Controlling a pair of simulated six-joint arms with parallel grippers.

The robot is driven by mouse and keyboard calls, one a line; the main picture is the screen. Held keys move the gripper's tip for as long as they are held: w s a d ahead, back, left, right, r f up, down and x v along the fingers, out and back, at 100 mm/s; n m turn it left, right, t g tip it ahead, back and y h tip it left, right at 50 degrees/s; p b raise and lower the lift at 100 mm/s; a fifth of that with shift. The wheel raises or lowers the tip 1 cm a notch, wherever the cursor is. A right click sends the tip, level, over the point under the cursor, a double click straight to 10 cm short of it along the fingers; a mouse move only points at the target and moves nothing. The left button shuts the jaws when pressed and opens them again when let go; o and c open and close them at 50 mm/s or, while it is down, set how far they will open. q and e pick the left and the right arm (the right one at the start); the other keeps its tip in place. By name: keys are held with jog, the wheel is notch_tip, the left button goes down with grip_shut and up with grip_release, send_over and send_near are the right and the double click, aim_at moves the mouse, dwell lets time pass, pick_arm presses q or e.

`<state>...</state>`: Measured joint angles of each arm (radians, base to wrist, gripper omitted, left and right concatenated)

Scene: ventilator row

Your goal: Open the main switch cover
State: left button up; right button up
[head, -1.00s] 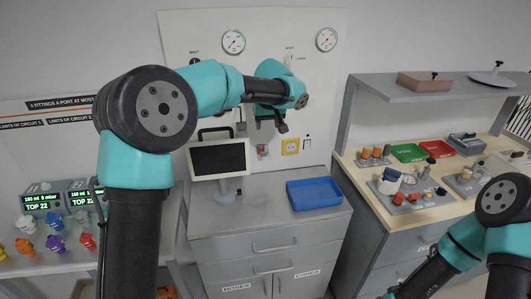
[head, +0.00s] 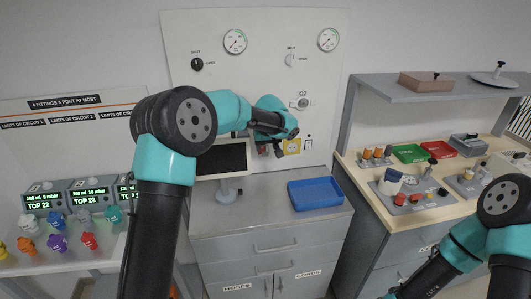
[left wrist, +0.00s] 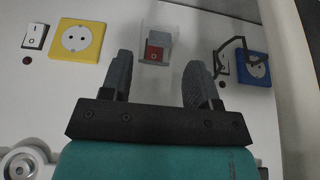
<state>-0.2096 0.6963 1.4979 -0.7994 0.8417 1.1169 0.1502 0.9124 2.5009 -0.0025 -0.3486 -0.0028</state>
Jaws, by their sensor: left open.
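The main switch is a small red switch (left wrist: 156,52) on the wall panel, in the upper middle of the left wrist view. A clear cover (left wrist: 172,27) shows around it; its exact angle is hard to tell. My left gripper (left wrist: 158,78) is open, its two dark fingers apart on either side of the line to the switch, with nothing between them. I cannot see it touching the cover. In the head view my left gripper (head: 272,151) is in front of the panel and largely hides the switch. My right gripper is out of view; only its arm shows at lower right.
A yellow socket (left wrist: 77,43) and a white rocker switch (left wrist: 35,36) are on one side of the cover. A blue socket (left wrist: 256,70) with a dark bent hook or cable (left wrist: 232,47) is on the other. A monitor (head: 220,158) and blue tray (head: 315,194) stand below.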

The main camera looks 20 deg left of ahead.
aim_at(265, 154)
pick_arm(q)
jog(key=x, duration=0.5)
jog(key=c, duration=0.9)
jog(key=shift+w+a+r+g+h, duration=0.1)
jog(key=shift+w+r+g+h, duration=0.1)
jog(key=shift+r+g+h, duration=0.4)
jog(key=shift+w+a+r+g+h, duration=0.15)
jog(key=shift+r+g, duration=0.1)
jog(key=shift+g, duration=0.7)
jog(key=shift+w+r+g+h, duration=0.2)
jog(key=shift+r+g+h, duration=0.2)
jog(key=shift+g, duration=0.35)
jog(key=shift+r, duration=0.1)
